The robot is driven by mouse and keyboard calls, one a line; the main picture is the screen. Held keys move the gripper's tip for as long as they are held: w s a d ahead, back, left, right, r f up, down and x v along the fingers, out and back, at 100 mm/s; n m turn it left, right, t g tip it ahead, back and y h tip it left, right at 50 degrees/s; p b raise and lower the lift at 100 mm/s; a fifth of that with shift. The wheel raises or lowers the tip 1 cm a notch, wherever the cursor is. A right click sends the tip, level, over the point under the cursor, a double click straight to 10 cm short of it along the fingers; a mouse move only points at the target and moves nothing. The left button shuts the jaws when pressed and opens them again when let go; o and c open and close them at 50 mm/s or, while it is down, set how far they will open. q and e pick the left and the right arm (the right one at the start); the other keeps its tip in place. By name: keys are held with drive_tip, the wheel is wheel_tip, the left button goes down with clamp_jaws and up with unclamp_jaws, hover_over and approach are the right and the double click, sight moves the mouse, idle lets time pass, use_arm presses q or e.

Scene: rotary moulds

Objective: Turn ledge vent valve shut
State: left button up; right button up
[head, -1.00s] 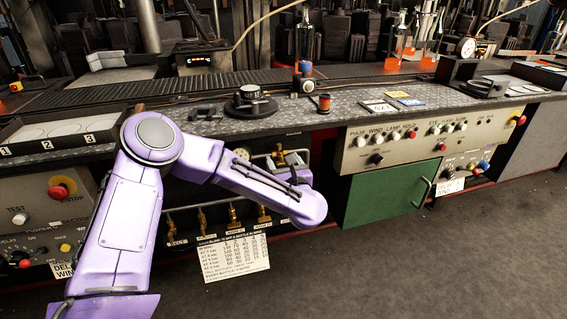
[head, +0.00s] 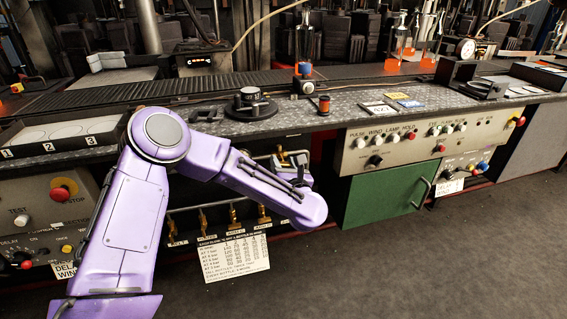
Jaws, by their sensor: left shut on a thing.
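My left gripper (head: 287,158) is just under the front edge of the ledge, partly hidden behind my purple forearm. It is shut on a small brass-coloured fitting (head: 280,149), which I take to be the ledge vent valve. The jaws cover most of it, so its handle angle cannot be read. Several brass valves (head: 233,214) hang in a row on a rail below, with a printed table card (head: 235,258) under them. My right gripper is not in view.
The speckled ledge (head: 205,127) carries a black round fixture (head: 250,103), a blue-and-orange fitting (head: 304,72) and an orange-and-black spool (head: 324,104). A switch panel (head: 400,146) and green door (head: 385,194) stand to the right. The floor (head: 430,265) in front is clear.

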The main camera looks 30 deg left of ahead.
use_arm(q)
drive_tip(key=m+p, duration=0.1)
drive_tip(key=m, duration=0.2)
drive_tip(key=shift+m, duration=0.4)
drive_tip(key=m+p, duration=0.2)
drive_tip(key=m, duration=0.2)
drive_tip(key=shift+r+m, duration=0.1)
drive_tip(key=shift+m, duration=0.2)
drive_tip(key=m+p, duration=0.2)
drive_tip(key=m, duration=0.2)
drive_tip(key=shift+m+p, duration=0.7)
drive_tip(key=shift+m, duration=0.9)
drive_tip(key=o, duration=1.1)
drive_tip(key=shift+c, duration=0.2)
